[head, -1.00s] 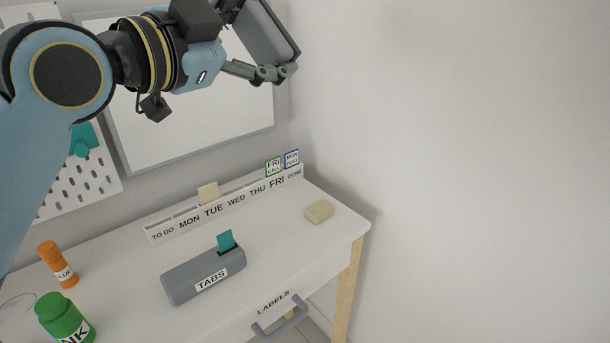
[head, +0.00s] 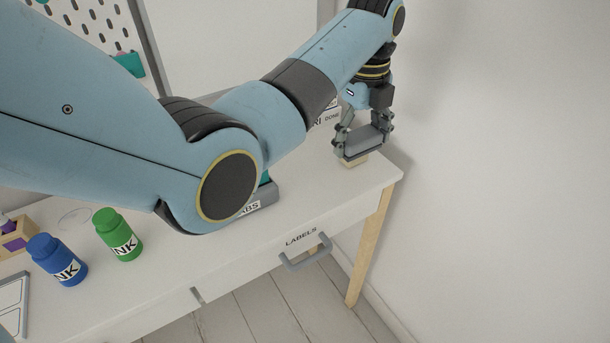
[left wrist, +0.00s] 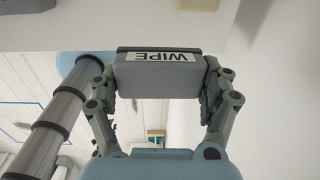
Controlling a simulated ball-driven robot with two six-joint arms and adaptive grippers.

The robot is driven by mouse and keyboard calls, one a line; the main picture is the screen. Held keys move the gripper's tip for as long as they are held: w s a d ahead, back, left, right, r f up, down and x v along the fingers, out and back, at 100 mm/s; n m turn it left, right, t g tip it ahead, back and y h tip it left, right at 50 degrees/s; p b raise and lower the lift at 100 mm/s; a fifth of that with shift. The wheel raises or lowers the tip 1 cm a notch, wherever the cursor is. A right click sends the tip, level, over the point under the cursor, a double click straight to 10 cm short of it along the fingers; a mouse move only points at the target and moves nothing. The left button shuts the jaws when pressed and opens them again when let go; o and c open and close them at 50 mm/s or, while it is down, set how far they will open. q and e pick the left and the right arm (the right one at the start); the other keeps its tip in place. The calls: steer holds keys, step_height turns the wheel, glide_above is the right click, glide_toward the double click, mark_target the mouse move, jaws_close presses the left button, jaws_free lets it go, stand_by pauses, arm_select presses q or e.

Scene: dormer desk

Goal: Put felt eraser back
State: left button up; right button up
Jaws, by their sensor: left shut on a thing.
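The felt eraser is a grey block with a dark edge and a WIPE label; it shows in the left wrist view (left wrist: 155,80) and, smaller, in the head view (head: 366,142). My left gripper (head: 364,138) points down over the right end of the desk, shut on the eraser across its length. My right gripper is not in view.
The white desk (head: 300,215) ends near a wall at right. My left arm hides much of the TABS box (head: 262,198) and the day rail. Green (head: 118,234) and blue (head: 57,259) ink bottles stand at left. A whiteboard (head: 230,40) hangs behind.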

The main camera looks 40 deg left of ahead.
arm_select(q)
steer(key=p, duration=0.1)
glide_above(305, 182)
step_height(305, 182, down, 6)
steer(key=shift+d+f, duration=0.1)
steer(key=shift+f, duration=0.2)
step_height(305, 182, down, 4)
steer(key=shift+r, duration=0.15)
steer(key=o, duration=1.4)
steer(key=shift+c, duration=0.2)
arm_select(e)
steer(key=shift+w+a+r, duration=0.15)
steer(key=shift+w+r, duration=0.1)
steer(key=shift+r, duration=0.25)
